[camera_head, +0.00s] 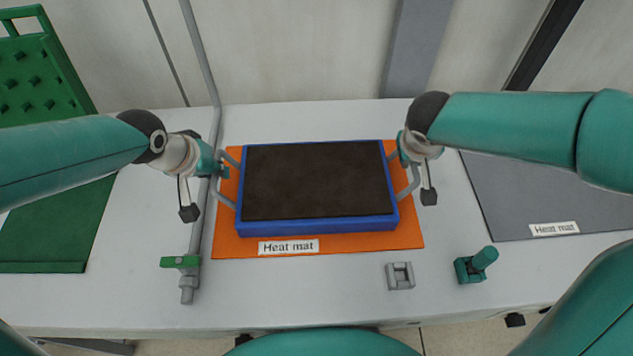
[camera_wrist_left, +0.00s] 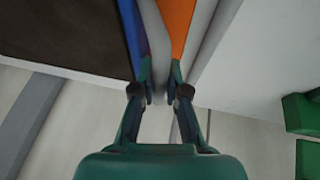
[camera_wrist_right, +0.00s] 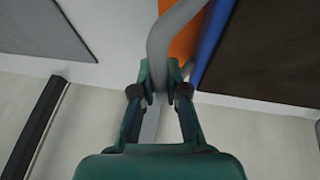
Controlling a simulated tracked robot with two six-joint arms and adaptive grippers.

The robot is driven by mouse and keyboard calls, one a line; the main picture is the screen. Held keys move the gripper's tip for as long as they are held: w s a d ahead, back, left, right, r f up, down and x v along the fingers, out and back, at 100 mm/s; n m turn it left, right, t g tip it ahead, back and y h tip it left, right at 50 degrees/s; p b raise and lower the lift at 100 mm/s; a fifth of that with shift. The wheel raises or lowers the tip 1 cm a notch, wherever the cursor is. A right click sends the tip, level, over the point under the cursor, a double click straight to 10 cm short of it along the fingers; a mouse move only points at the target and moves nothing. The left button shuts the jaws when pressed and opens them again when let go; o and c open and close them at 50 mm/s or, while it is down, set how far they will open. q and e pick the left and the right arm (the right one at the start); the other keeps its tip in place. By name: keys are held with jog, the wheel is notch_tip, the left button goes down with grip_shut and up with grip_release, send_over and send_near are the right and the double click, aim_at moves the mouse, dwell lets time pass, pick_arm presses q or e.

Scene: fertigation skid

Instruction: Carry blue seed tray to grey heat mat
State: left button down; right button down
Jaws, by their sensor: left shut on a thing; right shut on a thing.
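The blue seed tray (camera_head: 318,228), filled with dark soil, is level over the orange heat mat (camera_head: 228,242) at the middle of the bench. I cannot tell whether it rests on the mat or is just above it. My left gripper (camera_head: 223,166) is shut on the grey handle at the tray's left side; the left wrist view shows this handle (camera_wrist_left: 157,35) between the fingers. My right gripper (camera_head: 398,157) is shut on the right handle, which shows in the right wrist view (camera_wrist_right: 160,45). The grey heat mat (camera_head: 540,190) lies flat and empty at the right.
A grey pipe with a green-handled valve (camera_head: 180,262) runs left of the orange mat. A green perforated rack (camera_head: 38,75) stands at the far left. A small grey block (camera_head: 400,276) and a teal fitting (camera_head: 477,265) sit at the front right. White bench separates the two mats.

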pick_arm(q)
jog(key=shift+r, duration=0.15)
pick_arm(e)
jog(key=shift+w+r, duration=0.1)
jog(key=shift+r, duration=0.1)
